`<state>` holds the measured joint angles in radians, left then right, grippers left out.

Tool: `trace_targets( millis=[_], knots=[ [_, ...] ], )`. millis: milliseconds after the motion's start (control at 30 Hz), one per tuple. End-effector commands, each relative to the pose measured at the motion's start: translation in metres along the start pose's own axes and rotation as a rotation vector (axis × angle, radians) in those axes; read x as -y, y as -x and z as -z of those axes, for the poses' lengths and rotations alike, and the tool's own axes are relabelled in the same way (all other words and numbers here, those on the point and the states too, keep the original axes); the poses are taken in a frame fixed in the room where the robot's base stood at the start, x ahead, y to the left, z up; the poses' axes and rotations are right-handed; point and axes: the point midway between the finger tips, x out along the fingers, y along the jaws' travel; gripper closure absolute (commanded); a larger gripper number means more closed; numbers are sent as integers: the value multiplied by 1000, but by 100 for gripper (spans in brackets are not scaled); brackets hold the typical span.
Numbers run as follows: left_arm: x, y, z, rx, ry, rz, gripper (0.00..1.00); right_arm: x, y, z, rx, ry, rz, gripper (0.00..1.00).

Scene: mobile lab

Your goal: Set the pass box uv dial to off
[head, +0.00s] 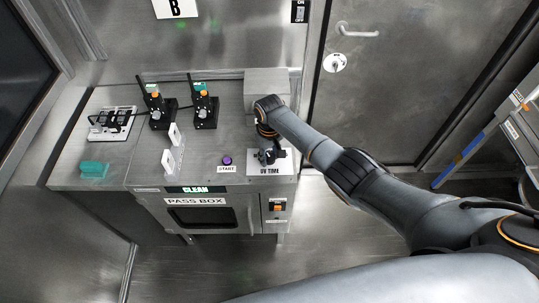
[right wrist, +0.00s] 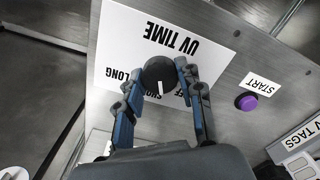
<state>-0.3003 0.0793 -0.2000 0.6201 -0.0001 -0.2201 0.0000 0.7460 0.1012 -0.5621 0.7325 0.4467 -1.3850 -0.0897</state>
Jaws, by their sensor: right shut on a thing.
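The UV dial (right wrist: 158,70) is a round black knob with a white pointer line, on the white UV TIME plate (right wrist: 124,40) of the pass box (head: 152,203). My right gripper (right wrist: 159,77) is shut on the dial, one finger on each side. The pointer faces the lower edge of the wrist picture, towards a label starting "SHO" that is partly hidden. LONG shows left of it, and a partly covered label ending in F shows right. In the head view my right gripper (head: 270,155) hides most of the dial above the UV TIME plate (head: 271,170). My left gripper is not in view.
A purple START button (right wrist: 247,102) is close beside the plate; it also shows in the head view (head: 227,160). Two black radios (head: 205,110), a white rack (head: 174,150) and a teal object (head: 94,170) stand on the box top. A grey block (head: 265,82) rises behind the gripper.

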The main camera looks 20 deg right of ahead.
Motion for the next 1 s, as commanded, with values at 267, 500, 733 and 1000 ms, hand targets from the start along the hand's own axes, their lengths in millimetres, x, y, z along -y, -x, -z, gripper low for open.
trace_targets(
  millis=[267, 500, 733, 1000],
  knots=[
    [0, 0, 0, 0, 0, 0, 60, 0, 0, 1, -2, 254, -1, 95],
    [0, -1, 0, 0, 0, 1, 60, 0, 1, 1, -3, 434, -1, 95],
    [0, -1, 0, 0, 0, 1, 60, 0, 1, 1, -3, 543, 0, 95],
    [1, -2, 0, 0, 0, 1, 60, 1, 1, 1, -4, 597, 0, 95]
  ],
)
